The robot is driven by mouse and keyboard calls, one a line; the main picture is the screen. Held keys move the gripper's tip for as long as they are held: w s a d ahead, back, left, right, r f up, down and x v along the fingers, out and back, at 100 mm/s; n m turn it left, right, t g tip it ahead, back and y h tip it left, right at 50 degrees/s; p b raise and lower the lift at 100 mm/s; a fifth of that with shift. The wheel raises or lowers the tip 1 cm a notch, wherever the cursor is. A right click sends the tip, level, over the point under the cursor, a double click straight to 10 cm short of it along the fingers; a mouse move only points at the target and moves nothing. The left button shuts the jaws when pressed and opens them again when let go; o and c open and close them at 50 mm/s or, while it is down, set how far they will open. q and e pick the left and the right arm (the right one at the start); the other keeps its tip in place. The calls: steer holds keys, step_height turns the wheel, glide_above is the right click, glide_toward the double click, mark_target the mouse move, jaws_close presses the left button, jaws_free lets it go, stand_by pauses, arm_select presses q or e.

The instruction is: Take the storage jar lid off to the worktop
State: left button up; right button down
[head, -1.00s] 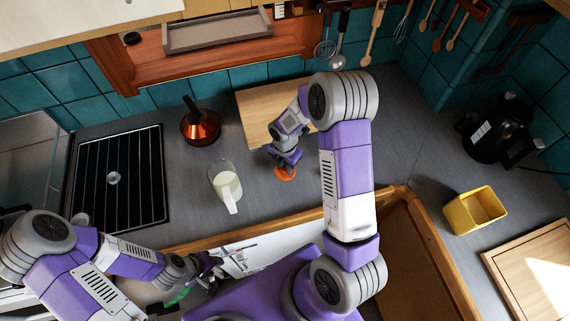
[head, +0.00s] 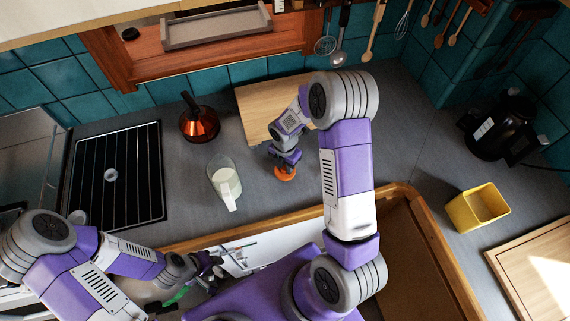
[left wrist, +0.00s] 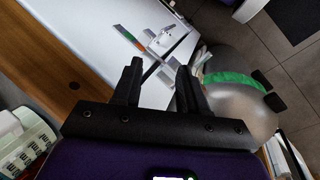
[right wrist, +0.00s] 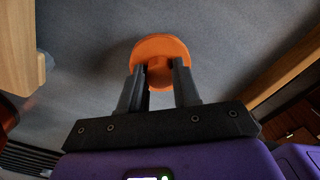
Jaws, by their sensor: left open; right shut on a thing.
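The orange lid (head: 285,173) is a round disc with a knob, low over the grey worktop in the head view. My right gripper (head: 286,163) is above it. In the right wrist view, my right gripper (right wrist: 159,78) is shut on the knob of the lid (right wrist: 150,50). I cannot tell whether the lid touches the worktop. I cannot pick out the storage jar with certainty. A clear vessel with white contents (head: 225,180) stands left of the lid. My left gripper (left wrist: 158,68) is open and empty, low at the left.
A copper kettle (head: 199,124) and black rack (head: 115,180) are to the left. A wooden board (head: 258,103) lies behind the lid. A yellow container (head: 477,208) and black kettle (head: 500,130) are at right. Grey worktop (head: 260,203) is bare between the vessel and my right arm.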

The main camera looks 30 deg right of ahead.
steer(key=shift+f+b, duration=0.45)
steer(key=shift+f, duration=0.15)
steer(key=c, duration=0.7)
jaws_free()
steer(key=shift+c, duration=0.2)
step_height(320, 180, up, 8)
steer(key=shift+f, duration=0.25)
step_height(320, 180, up, 5)
steer(key=p, duration=0.4)
